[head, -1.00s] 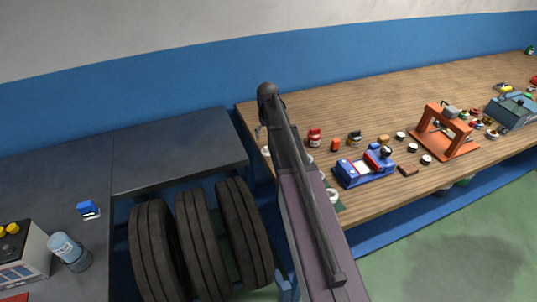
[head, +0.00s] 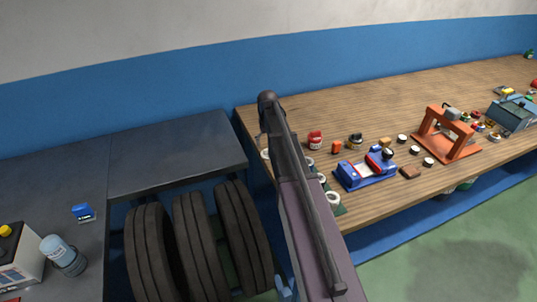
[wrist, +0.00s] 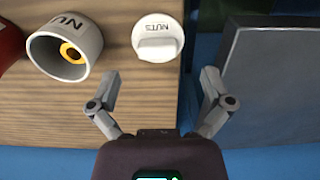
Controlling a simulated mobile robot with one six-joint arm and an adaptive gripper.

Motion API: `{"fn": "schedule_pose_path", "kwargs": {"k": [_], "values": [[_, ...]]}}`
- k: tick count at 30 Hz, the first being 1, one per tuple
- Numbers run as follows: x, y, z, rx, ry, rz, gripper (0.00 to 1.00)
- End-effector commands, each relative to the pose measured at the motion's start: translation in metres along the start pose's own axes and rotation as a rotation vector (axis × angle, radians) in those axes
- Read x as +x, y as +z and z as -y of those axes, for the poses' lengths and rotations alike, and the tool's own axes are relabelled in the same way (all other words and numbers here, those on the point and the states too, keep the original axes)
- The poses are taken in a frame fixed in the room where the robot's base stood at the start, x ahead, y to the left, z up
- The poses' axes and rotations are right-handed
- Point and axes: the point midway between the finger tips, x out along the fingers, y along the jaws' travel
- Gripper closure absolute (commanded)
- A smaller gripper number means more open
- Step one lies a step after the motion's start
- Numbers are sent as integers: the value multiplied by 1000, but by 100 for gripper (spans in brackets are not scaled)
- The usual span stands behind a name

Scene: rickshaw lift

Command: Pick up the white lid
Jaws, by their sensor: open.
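The white lid (wrist: 158,37), marked NUTS with a raised grip bar, lies on the wooden bench near its edge in the wrist view. In the head view a white round thing (head: 265,154) at the bench's left edge looks like the same lid, partly behind my arm. My gripper (wrist: 160,82) is open and empty, its two fingers apart. In the wrist view the lid lies beyond the fingertips, roughly centred between them, with a gap. In the head view my arm hides most of the gripper.
A white NUTS cup (wrist: 65,50) with a yellow thing inside stands left of the lid, beside a red container (wrist: 9,45). The wooden bench (head: 440,85) holds a blue device (head: 367,172) and an orange frame (head: 450,130). A dark bench (head: 180,150) adjoins, with tyres (head: 195,235) below.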

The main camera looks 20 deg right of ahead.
Motion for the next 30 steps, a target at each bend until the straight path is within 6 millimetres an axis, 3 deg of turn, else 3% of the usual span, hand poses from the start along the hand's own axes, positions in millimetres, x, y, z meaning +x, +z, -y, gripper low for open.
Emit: {"fn": "schedule_pose_path", "kwargs": {"k": [15,30], "values": [[41,-2,-4,0,0,0,0],[46,-2,-2,-1,0,0,0]]}}
